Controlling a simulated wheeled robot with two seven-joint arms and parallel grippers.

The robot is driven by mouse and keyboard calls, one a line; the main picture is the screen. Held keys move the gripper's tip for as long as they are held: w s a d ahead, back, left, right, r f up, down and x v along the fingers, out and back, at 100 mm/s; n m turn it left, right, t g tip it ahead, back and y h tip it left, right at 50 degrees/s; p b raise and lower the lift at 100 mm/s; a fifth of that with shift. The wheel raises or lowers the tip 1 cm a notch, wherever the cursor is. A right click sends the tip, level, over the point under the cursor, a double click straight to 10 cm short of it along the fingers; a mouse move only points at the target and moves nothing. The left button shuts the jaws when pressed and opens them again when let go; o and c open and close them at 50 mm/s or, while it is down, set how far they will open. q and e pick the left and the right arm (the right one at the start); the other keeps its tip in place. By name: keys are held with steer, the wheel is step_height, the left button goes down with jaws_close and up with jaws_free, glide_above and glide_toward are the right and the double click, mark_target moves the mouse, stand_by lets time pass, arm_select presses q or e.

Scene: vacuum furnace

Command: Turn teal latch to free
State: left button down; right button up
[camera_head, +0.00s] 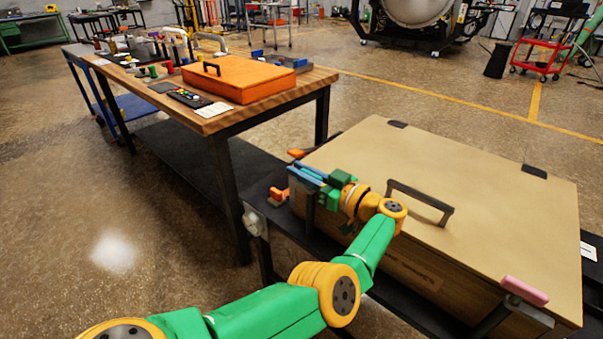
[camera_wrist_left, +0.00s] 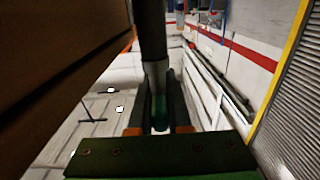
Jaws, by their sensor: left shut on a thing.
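My left gripper (camera_head: 306,178) is at the near left corner of a large tan lidded box (camera_head: 490,190), beside its side wall. In the left wrist view, the gripper (camera_wrist_left: 161,90) is shut on a teal piece (camera_wrist_left: 159,112), which I take to be the teal latch. The piece lies between the two dark fingers and continues into a pale collar and a dark bar. In the head view my gripper covers most of the latch, so its turn angle cannot be told. The box lid is down. My right gripper is not in view.
A black handle (camera_head: 420,201) stands up from the lid. A pink-gripped lever (camera_head: 524,290) is at the box's near right side. A wooden table (camera_head: 225,121) with an orange case (camera_head: 245,77) stands at the left. Open floor lies at the lower left.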

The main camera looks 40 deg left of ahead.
arm_select(q)
steer(key=shift+r, duration=0.15)
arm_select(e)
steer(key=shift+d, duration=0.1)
arm_select(q)
steer(key=c, duration=0.9)
jaws_free()
steer(key=shift+a, duration=0.15)
steer(key=shift+o, duration=0.2)
steer(key=d+b, duration=0.1)
steer(key=d, duration=0.2)
steer(key=d+b, duration=0.1)
steer(key=shift+s+d+f+b, duration=0.1)
steer(key=shift+d+f+b, duration=0.2)
steer(key=shift+d+f, duration=0.1)
steer(key=shift+s+d+r+b, duration=0.1)
steer(key=shift+d+r+b, duration=0.1)
steer(key=shift+d, duration=0.4)
steer(key=shift+d+r+b, duration=0.15)
steer(key=shift+d+b, duration=0.05)
steer(key=shift+d, duration=0.4)
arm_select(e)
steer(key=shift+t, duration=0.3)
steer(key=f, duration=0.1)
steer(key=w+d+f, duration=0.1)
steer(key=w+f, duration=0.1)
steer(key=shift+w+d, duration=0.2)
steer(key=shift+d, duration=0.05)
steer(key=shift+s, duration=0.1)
